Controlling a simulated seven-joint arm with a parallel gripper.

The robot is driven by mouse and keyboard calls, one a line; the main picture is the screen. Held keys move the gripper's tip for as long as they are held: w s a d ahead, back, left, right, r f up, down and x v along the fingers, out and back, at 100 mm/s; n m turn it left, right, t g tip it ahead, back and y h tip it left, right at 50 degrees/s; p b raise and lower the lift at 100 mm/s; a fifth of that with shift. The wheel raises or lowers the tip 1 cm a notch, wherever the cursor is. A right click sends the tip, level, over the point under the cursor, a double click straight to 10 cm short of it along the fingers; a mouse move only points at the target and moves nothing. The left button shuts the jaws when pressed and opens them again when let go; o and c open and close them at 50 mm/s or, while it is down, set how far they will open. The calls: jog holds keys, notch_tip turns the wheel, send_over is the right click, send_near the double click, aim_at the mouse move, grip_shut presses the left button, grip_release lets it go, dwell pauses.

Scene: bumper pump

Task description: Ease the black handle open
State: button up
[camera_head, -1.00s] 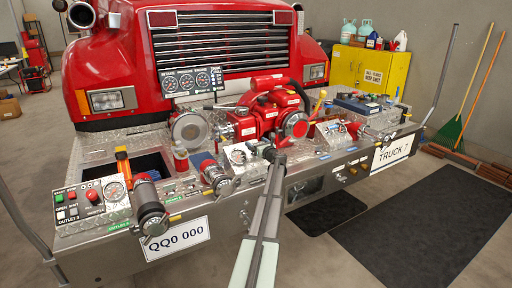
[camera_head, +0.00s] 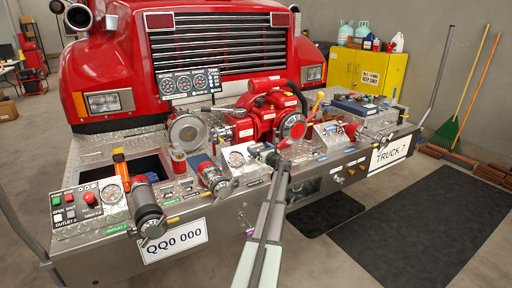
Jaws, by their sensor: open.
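My gripper (camera_head: 262,152) is at the middle of the bumper panel, at the far end of my arm, which reaches up from the bottom edge. It is small in the picture and open, close to the right side of a small panel with a round gauge (camera_head: 237,158). I cannot clearly pick out the black handle. Dark parts near the gripper blend with it, and my arm hides part of the panel there. I cannot tell whether the gripper touches anything.
The red pump (camera_head: 262,122) stands just behind my gripper. To the left are a dark capped outlet (camera_head: 149,212) and a control box with buttons (camera_head: 88,203). A blue-topped box (camera_head: 355,104) lies to the right. Floor in front is mostly clear, with dark mats (camera_head: 400,220).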

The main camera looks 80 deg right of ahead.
aim_at(258, 147)
jog(key=v, duration=0.9)
jog(key=shift+w+d, duration=0.1)
dwell(3.2)
jog(key=x, duration=1.3)
jog(key=shift+w+d, duration=0.25)
